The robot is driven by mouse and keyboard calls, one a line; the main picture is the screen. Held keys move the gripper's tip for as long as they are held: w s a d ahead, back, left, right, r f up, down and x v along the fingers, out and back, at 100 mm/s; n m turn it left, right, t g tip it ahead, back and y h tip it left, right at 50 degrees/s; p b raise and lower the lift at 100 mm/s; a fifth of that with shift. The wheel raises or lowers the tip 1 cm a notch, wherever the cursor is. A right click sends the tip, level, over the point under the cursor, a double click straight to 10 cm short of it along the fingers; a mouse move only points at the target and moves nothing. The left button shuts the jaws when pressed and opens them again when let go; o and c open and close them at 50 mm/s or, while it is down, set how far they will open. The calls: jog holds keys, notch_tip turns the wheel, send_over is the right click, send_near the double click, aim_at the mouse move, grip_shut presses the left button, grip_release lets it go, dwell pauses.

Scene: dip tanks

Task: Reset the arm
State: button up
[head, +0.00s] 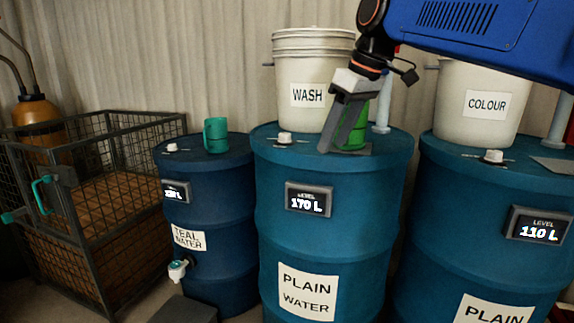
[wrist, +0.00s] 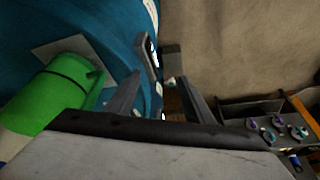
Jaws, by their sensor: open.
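My gripper (head: 338,146) hangs from the arm above the middle blue barrel (head: 285,235), fingers pointing down. In the wrist view its two fingers (wrist: 160,92) are spread with nothing between them. A green mug-like object (head: 356,132) stands behind the fingers in the head view, partly hidden by them. In the wrist view the green object (wrist: 62,95) lies to the left of the fingers, apart from them, by a grey plate (wrist: 75,46). The blue arm crosses the top right of the head view.
White buckets marked WASH (head: 308,68) and COLOUR (head: 480,108) stand on the middle and right barrels. A teal mug (head: 215,135) stands on the left barrel (head: 210,240). A wire cage (head: 90,215) is at left. The wrist view shows a shelf with small items (wrist: 280,128).

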jog(key=s+d+f+m+h, duration=0.1)
jog(key=s+d+f+m, duration=0.2)
jog(key=s+d+f, duration=0.3)
jog(key=s+d+f+m+t+h, duration=0.1)
jog(key=s+d+f+m, duration=0.2)
jog(key=s+d+f, duration=0.3)
jog(key=s+d+f+m+t+h, duration=0.1)
jog(key=s+d+f+m, duration=0.2)
jog(key=s+f, duration=0.9)
jog(key=d+f, duration=0.3)
jog(key=f, duration=0.4)
jog(key=shift+d+f+m, duration=0.15)
jog(key=shift+f+m, duration=0.15)
jog(key=shift+s, duration=0.1)
